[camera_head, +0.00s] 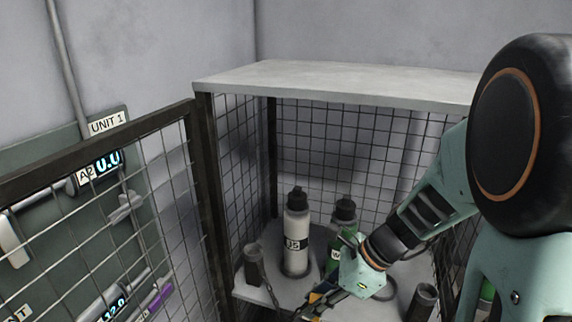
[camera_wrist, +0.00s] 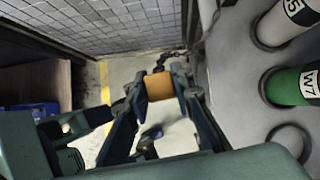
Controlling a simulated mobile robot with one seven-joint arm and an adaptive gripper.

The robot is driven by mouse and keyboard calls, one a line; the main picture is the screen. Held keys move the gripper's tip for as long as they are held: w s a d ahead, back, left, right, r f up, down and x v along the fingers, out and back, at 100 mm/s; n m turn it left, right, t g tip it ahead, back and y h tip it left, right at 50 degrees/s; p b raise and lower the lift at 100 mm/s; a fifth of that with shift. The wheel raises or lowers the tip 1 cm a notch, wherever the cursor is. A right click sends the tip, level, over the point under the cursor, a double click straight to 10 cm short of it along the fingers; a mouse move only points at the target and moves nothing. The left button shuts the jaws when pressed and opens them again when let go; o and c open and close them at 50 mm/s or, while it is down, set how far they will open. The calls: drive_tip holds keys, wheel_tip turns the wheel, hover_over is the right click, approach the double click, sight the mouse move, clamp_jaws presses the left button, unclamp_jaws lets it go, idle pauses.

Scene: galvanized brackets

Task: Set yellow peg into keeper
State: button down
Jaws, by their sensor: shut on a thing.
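The yellow peg (camera_wrist: 160,86), orange-yellow in the wrist view, sits between the fingertips of my gripper (camera_wrist: 159,90). The gripper is shut on it. A dark chain (camera_wrist: 168,58) shows just beyond the peg; I cannot tell whether it is fastened to it. In the head view my gripper (camera_head: 318,300) is low at the front of the mesh cage, and a small yellow patch shows there. Most of the peg is hidden in that view. I cannot make out the keeper in either view.
The open-fronted cage has a grey top (camera_head: 330,82) and a shelf (camera_head: 243,292). A white bottle (camera_head: 297,240) and a green bottle (camera_wrist: 290,86) stand right of my gripper in the wrist view, near an empty ring (camera_wrist: 288,143). A mesh door (camera_head: 105,215) stands open at left.

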drive_tip(key=n, duration=0.1)
drive_tip(key=n+g, duration=0.1)
drive_tip(key=w+n, duration=0.1)
drive_tip(key=shift+d+f+g, duration=0.1)
drive_tip(key=shift+f+g, duration=0.2)
drive_tip(key=shift+g, duration=0.1)
drive_tip(key=w+d+f+n+g+h, duration=0.4)
drive_tip(key=d+f+n+g+h, duration=0.1)
drive_tip(key=n, duration=1.2)
drive_tip(key=shift+w+d+f+g+h, duration=0.2)
drive_tip(key=shift+d+g+h, duration=0.4)
drive_tip(key=shift+d, duration=0.55)
